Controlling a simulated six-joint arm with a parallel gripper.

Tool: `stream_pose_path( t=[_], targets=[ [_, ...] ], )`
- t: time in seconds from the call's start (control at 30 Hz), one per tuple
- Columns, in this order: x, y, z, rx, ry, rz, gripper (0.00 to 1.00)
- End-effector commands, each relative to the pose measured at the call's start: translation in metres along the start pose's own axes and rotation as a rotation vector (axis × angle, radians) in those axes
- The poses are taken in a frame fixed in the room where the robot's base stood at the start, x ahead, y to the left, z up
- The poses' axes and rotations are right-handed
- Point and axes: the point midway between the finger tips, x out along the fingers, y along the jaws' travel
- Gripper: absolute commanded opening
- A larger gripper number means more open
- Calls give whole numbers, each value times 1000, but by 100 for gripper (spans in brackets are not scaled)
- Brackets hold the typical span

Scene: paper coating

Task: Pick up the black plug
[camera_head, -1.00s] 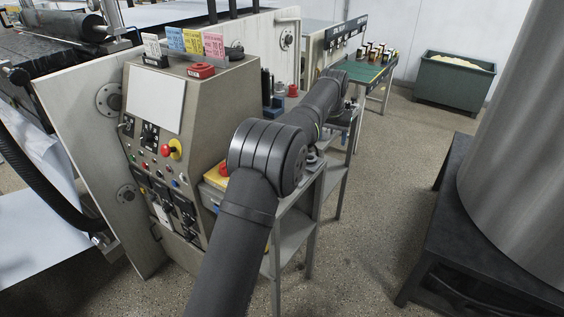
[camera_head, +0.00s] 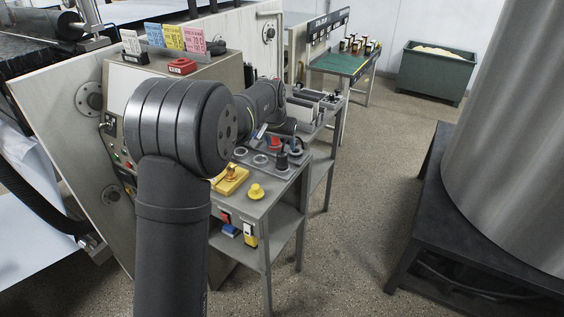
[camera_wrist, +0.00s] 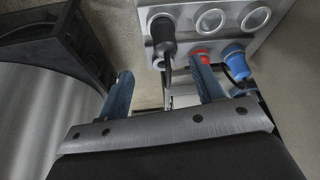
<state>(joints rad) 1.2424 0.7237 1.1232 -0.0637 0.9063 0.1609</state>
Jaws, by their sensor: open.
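The black plug (camera_wrist: 163,36) sits in the end socket of a grey socket panel (camera_wrist: 185,18) in the wrist view. A dark upright plug that looks like it shows in the head view (camera_head: 282,160). A red plug (camera_wrist: 201,56) and a blue plug (camera_wrist: 236,62) are beside it. My gripper (camera_wrist: 162,70) is open and empty, with two blue fingers. In the wrist picture the black plug lies between the fingertip lines, slightly beyond them. The right finger overlaps part of the red plug. Whether any finger touches a plug cannot be told.
Two empty round sockets (camera_wrist: 211,19) are on the panel. The grey cart (camera_head: 282,190) also carries a yellow block (camera_head: 230,180) and a yellow knob (camera_head: 256,191). A control cabinet stands left of the cart. The floor (camera_head: 370,190) to the right is open.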

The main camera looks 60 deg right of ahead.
Motion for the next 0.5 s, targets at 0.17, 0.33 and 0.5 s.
stream_pose_path(
  t=[0.17,0.33,0.5],
  targets=[
    [37,0,0,0,-2,0,61],
    [55,0,0,0,0,0,61],
    [65,-2,-2,0,0,0,61]
  ],
)
